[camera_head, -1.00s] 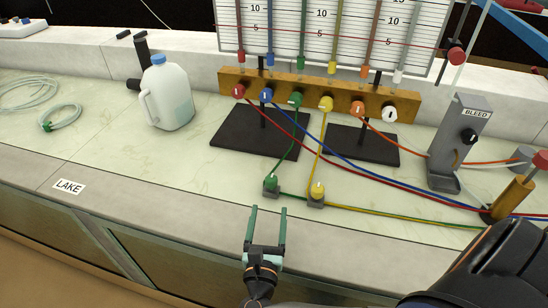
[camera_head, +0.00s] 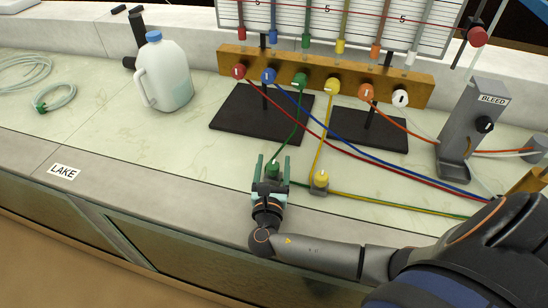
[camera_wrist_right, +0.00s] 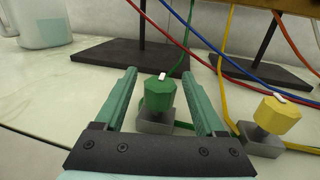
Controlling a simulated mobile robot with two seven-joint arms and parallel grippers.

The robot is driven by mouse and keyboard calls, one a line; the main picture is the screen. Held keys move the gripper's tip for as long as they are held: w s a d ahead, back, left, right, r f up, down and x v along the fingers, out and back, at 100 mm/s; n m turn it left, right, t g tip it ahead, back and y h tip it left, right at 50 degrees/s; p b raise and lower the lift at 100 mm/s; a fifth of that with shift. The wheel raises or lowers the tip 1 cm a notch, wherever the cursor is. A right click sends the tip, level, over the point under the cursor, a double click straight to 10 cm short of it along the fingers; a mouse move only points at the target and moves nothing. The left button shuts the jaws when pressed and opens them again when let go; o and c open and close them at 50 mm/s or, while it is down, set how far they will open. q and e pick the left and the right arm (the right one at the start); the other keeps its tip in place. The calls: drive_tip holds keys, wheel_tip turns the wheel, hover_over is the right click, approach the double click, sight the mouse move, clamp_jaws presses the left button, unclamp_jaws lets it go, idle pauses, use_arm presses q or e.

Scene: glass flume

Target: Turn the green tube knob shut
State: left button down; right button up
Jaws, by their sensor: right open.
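The green tube knob (camera_head: 273,169) sits on a small grey block on the bench, with a green tube running through it. In the right wrist view the green knob (camera_wrist_right: 159,93) is faceted, with a white mark on top. My right gripper (camera_head: 273,160) is open, its two green fingers on either side of the knob. In the right wrist view the gripper (camera_wrist_right: 168,80) shows gaps between the knob and both fingers. Another green knob (camera_head: 301,80) is on the wooden manifold behind. My left gripper is not in view.
A yellow knob (camera_head: 321,178) on its own block stands close to the right of my fingers. Red and blue tubes (camera_head: 345,158) cross the bench behind. A white jug (camera_head: 164,73), black base plates (camera_head: 258,114) and a grey BLEED stand (camera_head: 470,130) stand around.

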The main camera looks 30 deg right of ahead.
drive_tip(key=shift+x, duration=1.2)
clamp_jaws()
